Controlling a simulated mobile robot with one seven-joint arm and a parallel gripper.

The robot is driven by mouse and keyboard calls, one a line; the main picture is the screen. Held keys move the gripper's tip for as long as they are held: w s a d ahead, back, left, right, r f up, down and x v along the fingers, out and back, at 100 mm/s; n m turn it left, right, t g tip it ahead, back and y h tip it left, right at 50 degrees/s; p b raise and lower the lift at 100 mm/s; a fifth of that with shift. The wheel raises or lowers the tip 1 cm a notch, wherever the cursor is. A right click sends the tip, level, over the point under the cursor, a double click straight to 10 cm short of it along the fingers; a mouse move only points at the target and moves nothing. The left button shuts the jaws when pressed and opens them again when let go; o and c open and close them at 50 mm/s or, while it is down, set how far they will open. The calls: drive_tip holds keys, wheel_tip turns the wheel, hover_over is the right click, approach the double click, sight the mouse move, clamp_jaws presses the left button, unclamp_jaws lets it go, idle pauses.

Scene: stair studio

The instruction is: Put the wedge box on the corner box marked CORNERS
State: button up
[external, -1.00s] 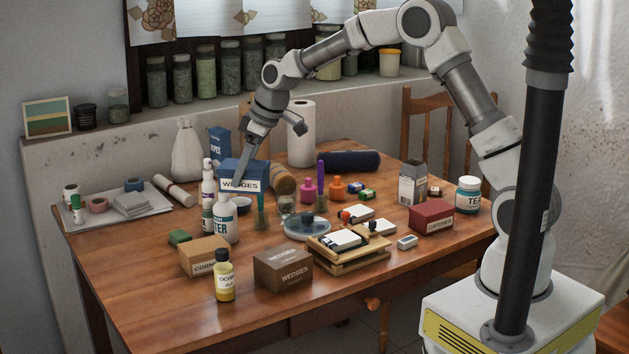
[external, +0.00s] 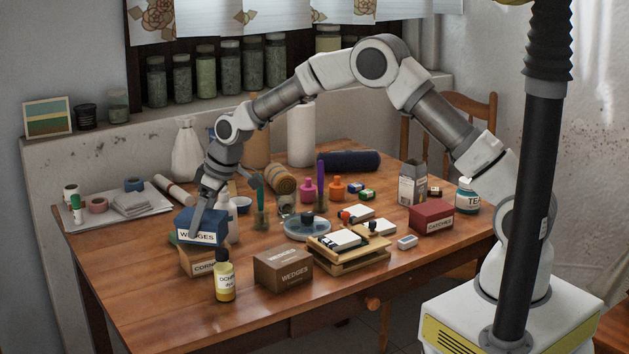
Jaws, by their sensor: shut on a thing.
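The blue wedge box (external: 203,236), with a white WEDGES label, is held by my gripper (external: 197,222), which is shut on it. It is directly over the tan corner box (external: 207,263) at the front left of the table. Its underside looks close to or on the corner box top; I cannot tell whether they touch. The corner box label is partly hidden by a yellow dye bottle (external: 224,280). A second box marked WEDGES, brown (external: 283,270), stands on the table to the right.
A white bottle, mostly hidden, stands behind the blue box. A wooden press (external: 348,254), a red box (external: 432,217) and several small bottles and pads crowd the middle and right. The table's front left (external: 130,290) is clear.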

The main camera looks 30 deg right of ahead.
drive_tip(key=shift+f, duration=0.7)
drive_tip(key=shift+f, duration=0.15)
drive_tip(key=o, duration=1.3)
drive_tip(key=shift+r, duration=0.4)
drive_tip(key=p+v, duration=0.1)
drive_tip(key=v, duration=0.9)
drive_tip(key=shift+s+d+r, duration=0.15)
drive_tip(key=shift+r, duration=0.15)
drive_tip(key=shift+s+d+r, duration=0.15)
drive_tip(key=shift+r, duration=0.25)
